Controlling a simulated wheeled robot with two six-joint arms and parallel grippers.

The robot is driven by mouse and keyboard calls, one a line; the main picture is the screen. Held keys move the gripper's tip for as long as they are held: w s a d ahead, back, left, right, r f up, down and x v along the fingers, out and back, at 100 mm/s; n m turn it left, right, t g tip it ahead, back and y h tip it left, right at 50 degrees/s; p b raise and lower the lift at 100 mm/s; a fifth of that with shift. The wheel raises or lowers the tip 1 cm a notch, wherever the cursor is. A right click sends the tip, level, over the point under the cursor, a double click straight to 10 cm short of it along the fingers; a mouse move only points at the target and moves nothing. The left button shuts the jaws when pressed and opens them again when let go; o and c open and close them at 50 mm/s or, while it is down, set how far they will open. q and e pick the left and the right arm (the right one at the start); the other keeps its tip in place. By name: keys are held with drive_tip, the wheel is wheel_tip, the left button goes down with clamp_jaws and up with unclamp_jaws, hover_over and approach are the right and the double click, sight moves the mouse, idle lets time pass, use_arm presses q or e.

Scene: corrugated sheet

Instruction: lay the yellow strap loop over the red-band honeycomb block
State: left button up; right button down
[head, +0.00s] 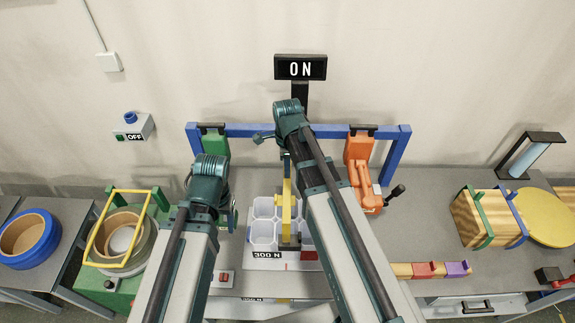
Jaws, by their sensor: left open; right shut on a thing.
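A white honeycomb block (263,226) with large open cells sits mid-table between my arms. A small red patch (308,255) shows at its lower right, and the arm hides much of its right side. A yellow strap (287,205) stands upright over the block, seen almost edge-on. I cannot tell whether it touches the block. My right gripper (286,165) is shut on the strap's upper end, largely hidden by its arm. My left gripper (231,212) is open at the block's left side, partly hidden by its wrist.
A yellow rectangular loop (121,268) stands around rolls at left. A blue frame (258,130) carries green (214,142) and orange (359,150) devices behind. A wooden block (478,220) with green and blue loops is at right. Bare table lies between it and the orange device.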

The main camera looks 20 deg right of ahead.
drive_tip(key=shift+f, duration=0.2)
wheel_tip(320, 180, down, 18)
drive_tip(key=b, duration=1.8)
drive_tip(key=shift+f+b, duration=0.15)
drive_tip(key=shift+b, duration=0.2)
idle(0.5)
drive_tip(key=shift+c, duration=1.8)
unclamp_jaws()
wheel_tip(320, 180, up, 6)
drive_tip(key=p, duration=0.6)
